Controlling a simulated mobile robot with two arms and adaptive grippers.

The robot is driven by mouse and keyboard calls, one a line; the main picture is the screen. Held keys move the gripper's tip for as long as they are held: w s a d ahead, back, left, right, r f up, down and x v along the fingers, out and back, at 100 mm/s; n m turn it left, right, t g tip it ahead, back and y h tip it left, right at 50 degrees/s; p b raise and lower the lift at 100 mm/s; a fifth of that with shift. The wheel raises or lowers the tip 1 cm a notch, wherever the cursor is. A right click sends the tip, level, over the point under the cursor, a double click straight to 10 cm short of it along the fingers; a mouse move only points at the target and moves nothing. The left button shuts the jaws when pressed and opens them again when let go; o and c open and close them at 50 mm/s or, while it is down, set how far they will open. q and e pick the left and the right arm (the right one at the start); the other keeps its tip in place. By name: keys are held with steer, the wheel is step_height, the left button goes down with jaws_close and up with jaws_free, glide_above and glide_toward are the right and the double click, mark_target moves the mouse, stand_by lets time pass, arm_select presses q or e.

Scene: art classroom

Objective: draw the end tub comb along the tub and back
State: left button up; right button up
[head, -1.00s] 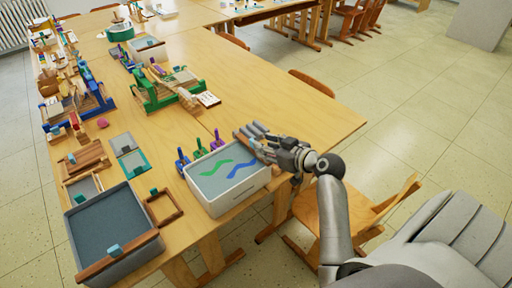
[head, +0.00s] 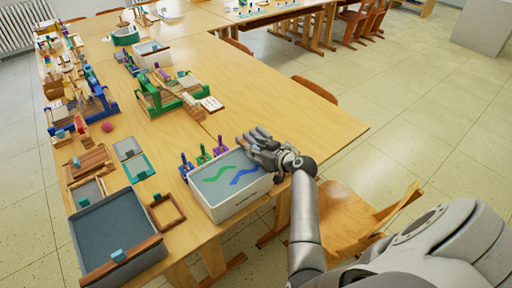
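A large grey tub (head: 110,222) stands at the near left end of the table. A wooden bar with a blue knob, which looks like its comb (head: 122,262), lies across its near edge. A white tub (head: 237,203) holds pale liquid with green and blue wavy streaks. My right gripper (head: 258,138) is at the far right corner of the white tub, with its fingers over or just beside the rim. Whether it touches or holds anything there is hidden. My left gripper is not in view.
Three upright tools (head: 204,157) stand behind the white tub. A wooden frame (head: 165,211) lies between the two tubs. A green wooden press (head: 175,92) and a blue one (head: 88,105) stand farther back. A chair (head: 345,221) is at the right; the table's right middle is clear.

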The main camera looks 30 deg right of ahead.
steer(key=shift+w, duration=0.15)
jaws_close()
steer(key=shift+a, duration=0.1)
